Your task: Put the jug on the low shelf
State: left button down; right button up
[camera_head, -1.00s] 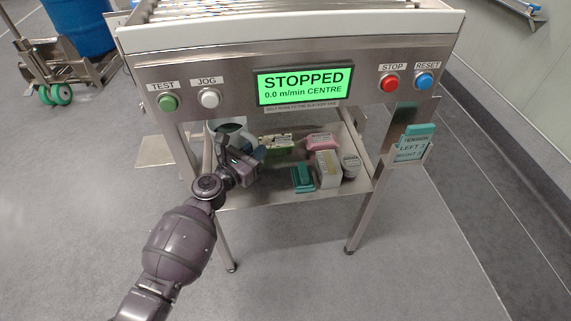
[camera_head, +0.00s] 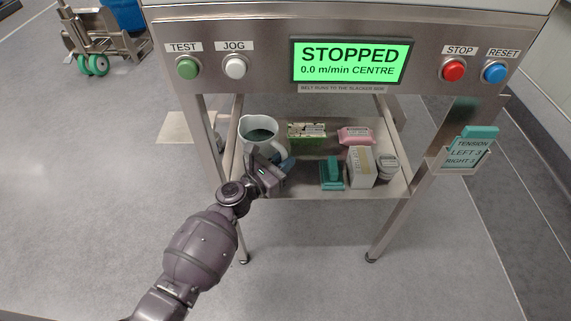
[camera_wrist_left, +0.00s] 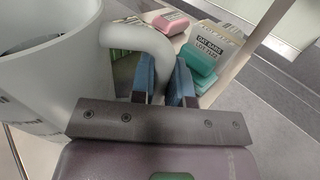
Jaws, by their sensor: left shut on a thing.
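The white jug (camera_head: 250,138) is at the left end of the low shelf (camera_head: 310,188), under the control panel. Its open top faces up and shows a dark green-grey inside. My left gripper (camera_head: 283,164) is shut on the jug's handle, at the jug's front right side. In the left wrist view the jug (camera_wrist_left: 45,80) fills the left side, and its handle (camera_wrist_left: 150,40) curves down between the blue fingers (camera_wrist_left: 166,85). My gripper hides the jug's lower part in the head view, so I cannot tell whether its base touches the shelf. My right gripper is not in view.
On the shelf, right of the jug, are a green box (camera_head: 305,132), a pink pack (camera_head: 356,136), a teal item (camera_head: 332,175), a white carton (camera_head: 361,168) and a grey-white tub (camera_head: 387,166). Shelf legs and the panel with buttons (camera_head: 187,68) frame the space.

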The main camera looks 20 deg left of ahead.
pick_arm(q)
jog(key=shift+f, duration=0.7)
jog(key=shift+r, duration=0.3)
jog(key=shift+f, duration=0.25)
jog(key=c, duration=1.5)
grip_release()
jog(key=shift+f, duration=0.1)
jog(key=o, duration=0.4)
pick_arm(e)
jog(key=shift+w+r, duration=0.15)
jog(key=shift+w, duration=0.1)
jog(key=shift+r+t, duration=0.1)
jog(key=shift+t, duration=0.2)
